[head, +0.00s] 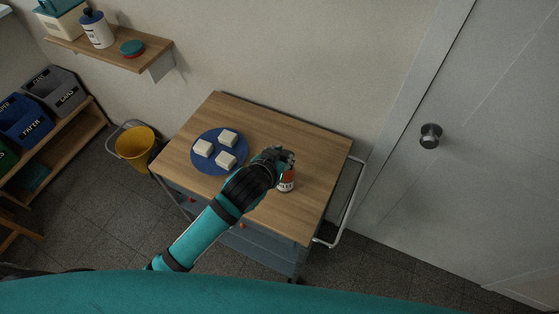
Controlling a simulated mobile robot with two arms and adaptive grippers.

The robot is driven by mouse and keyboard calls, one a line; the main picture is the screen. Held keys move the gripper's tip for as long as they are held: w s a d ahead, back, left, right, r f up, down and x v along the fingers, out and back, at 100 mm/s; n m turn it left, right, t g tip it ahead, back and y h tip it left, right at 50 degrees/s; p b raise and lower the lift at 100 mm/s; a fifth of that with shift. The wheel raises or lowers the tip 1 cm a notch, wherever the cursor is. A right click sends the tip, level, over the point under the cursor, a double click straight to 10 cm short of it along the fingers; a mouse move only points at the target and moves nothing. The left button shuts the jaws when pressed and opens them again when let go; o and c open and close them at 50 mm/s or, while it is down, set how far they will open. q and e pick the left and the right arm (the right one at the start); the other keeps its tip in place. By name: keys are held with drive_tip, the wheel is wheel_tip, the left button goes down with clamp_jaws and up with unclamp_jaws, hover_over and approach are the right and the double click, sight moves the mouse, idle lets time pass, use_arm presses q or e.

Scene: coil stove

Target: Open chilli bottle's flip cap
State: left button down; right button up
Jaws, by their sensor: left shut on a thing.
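The chilli bottle (286,183) stands on the wooden top of a cart, right of the middle, and shows a white label and red-orange parts. My left gripper (284,159) reaches in from the lower left and is at the upper part of the bottle, shut on it. The gripper's fingers cover the bottle's cap, so I cannot tell whether the flip cap is open or closed. My right gripper is not in view.
A blue plate (209,169) with 3 white blocks lies on the cart top (312,147), left of my gripper. A yellow bucket (135,144) stands left of the cart. A white door (465,170) is at the right. The cart's right end is bare.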

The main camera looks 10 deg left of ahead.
use_arm(q)
drive_tip(key=w+r+g, duration=0.1)
drive_tip(key=g, duration=0.1)
drive_tip(key=w+r+g+y, duration=0.1)
drive_tip(key=g, duration=0.1)
drive_tip(key=shift+w+d, duration=0.3)
drive_tip(key=shift+d, duration=0.1)
drive_tip(key=g, duration=0.1)
drive_tip(key=w+g+y, duration=0.1)
drive_tip(key=g, duration=0.1)
drive_tip(key=shift+w+d+r, duration=0.1)
drive_tip(key=shift+w+d, duration=0.1)
drive_tip(key=shift+w, duration=0.1)
drive_tip(key=shift+w+d+g+y, duration=0.1)
drive_tip(key=shift+w+g+y, duration=0.2)
drive_tip(key=shift+g, duration=0.5)
drive_tip(key=c, duration=1.2)
unclamp_jaws()
drive_tip(key=shift+o, duration=0.2)
drive_tip(key=shift+r, duration=3)
wheel_tip(320, 180, up, 14)
hover_over(286, 154)
drive_tip(key=s, duration=0.1)
drive_tip(key=shift+s+a+f, duration=0.2)
drive_tip(key=shift+a, duration=0.05)
